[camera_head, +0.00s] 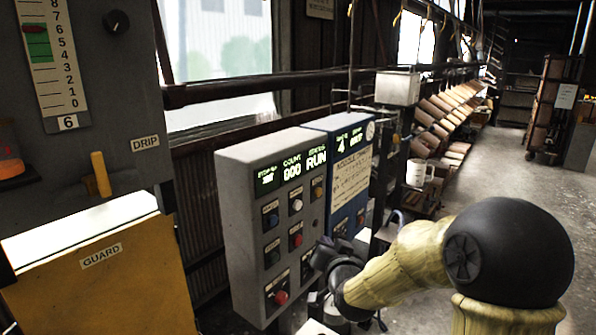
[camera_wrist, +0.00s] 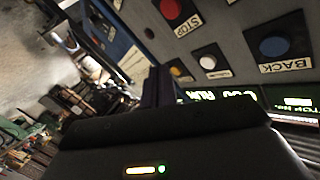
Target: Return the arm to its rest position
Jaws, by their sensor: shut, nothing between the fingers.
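My arm, in a yellowish sleeve with a large black joint, reaches in from the lower right of the head view. Its dark gripper (camera_head: 326,256) is in front of the lower right part of the grey control box (camera_head: 245,190), partly hidden by my own wrist. In the wrist view my gripper (camera_wrist: 158,88) is shut and empty. Beyond it is the panel face, with a red STOP button (camera_wrist: 171,9), a white button (camera_wrist: 207,62) and a blue BACK button (camera_wrist: 274,47). Whether the gripper touches the box cannot be told.
A blue control box (camera_head: 350,165) stands beside the grey one. A yellow guard (camera_head: 110,285) and a grey panel with a scale (camera_head: 50,50) are at left. The floor at right is open.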

